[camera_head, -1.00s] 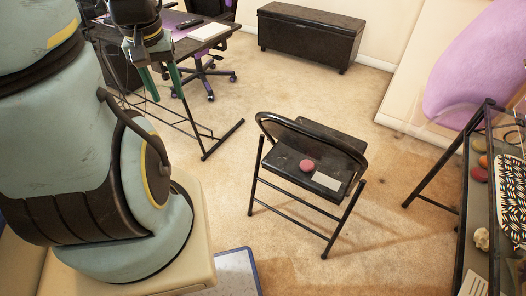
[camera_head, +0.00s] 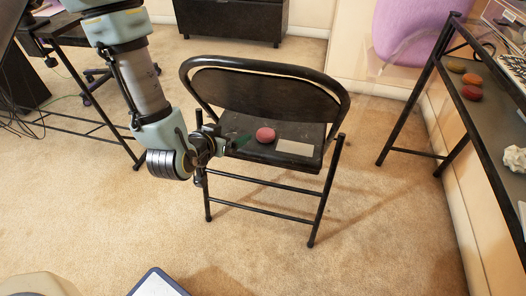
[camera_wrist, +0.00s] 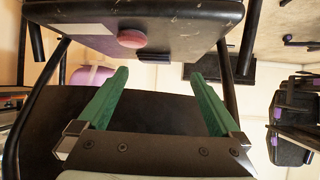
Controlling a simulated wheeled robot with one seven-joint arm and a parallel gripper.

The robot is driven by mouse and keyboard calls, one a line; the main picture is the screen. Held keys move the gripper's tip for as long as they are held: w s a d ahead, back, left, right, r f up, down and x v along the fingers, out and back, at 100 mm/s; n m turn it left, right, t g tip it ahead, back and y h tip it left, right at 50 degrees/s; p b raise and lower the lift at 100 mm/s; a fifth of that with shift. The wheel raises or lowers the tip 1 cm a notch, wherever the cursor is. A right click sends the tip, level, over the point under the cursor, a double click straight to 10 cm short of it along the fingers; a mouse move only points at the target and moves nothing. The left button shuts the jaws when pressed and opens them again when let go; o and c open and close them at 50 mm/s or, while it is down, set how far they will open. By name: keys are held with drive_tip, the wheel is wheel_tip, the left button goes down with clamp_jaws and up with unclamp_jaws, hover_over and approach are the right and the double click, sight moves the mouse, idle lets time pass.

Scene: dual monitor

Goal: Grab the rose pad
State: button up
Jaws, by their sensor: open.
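The rose pad (camera_head: 265,135) is a small round pink disc lying on the seat of the black folding chair (camera_head: 235,150). In the wrist view the rose pad (camera_wrist: 132,39) shows beyond the fingertips, a little left of centre. My gripper (camera_head: 242,141) is just left of the pad, close to the seat. Its green fingers are spread apart with nothing between them, as the wrist view of my gripper (camera_wrist: 160,75) shows. The pad is outside the fingers.
A flat pale card (camera_head: 295,147) lies on the seat just right of the pad. The chair's backrest (camera_head: 262,92) rises behind it. A shelf table (camera_head: 490,125) with more round pads stands at the right. Carpet around the chair is clear.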

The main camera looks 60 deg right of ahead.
drive_tip(key=h, duration=0.1)
approach(265, 134)
drive_tip(key=d, duration=0.2)
drive_tip(key=w+d+f+b, duration=0.1)
drive_tip(key=shift+f+m+g, duration=0.1)
drive_tip(key=shift+m+g, duration=0.2)
drive_tip(key=shift+m, duration=0.1)
drive_tip(key=shift+b+x, duration=0.55)
drive_tip(key=shift+x, duration=2.4)
drive_tip(key=shift+c, duration=0.2)
drive_tip(key=c, duration=1.2)
drive_tip(key=shift+c, duration=0.2)
